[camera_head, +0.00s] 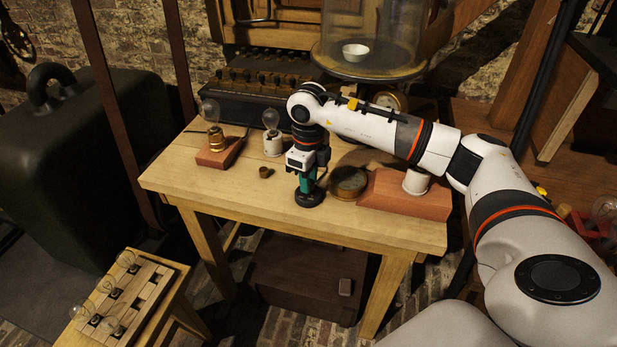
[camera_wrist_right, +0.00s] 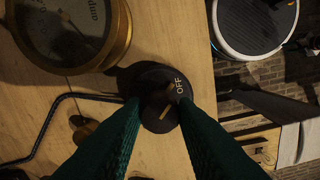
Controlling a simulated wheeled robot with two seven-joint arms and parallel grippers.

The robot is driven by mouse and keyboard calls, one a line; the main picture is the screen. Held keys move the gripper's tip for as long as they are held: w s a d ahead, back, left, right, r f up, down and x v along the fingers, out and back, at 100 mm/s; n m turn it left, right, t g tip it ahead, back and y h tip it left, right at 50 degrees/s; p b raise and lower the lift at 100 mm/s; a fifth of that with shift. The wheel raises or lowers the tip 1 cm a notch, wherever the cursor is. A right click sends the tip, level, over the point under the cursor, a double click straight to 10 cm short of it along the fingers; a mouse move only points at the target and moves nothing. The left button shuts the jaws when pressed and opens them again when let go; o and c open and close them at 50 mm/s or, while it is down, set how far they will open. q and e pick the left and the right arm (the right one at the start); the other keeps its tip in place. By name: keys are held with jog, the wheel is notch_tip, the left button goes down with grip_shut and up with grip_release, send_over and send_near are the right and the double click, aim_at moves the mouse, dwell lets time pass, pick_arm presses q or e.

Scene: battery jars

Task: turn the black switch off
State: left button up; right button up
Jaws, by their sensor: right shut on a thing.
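The black switch (camera_head: 309,198) is a round black base on the wooden table, near its front edge. In the right wrist view the switch (camera_wrist_right: 160,74) shows the white word OFF on its top, to the right of its middle. My right gripper (camera_head: 307,183) points down onto the switch from above. Its green fingers (camera_wrist_right: 157,108) are shut on the switch's knob, one on each side. My left gripper is not in view.
A brass gauge (camera_head: 348,181) sits close to the right of the switch. A reddish block (camera_head: 405,196) is farther right. The table's (camera_head: 215,190) front left is clear.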

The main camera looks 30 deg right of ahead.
jog(key=o, duration=1)
jog(key=shift+r, duration=0.1)
notch_tip(320, 180, up, 12)
jog(key=shift+b, duration=0.3)
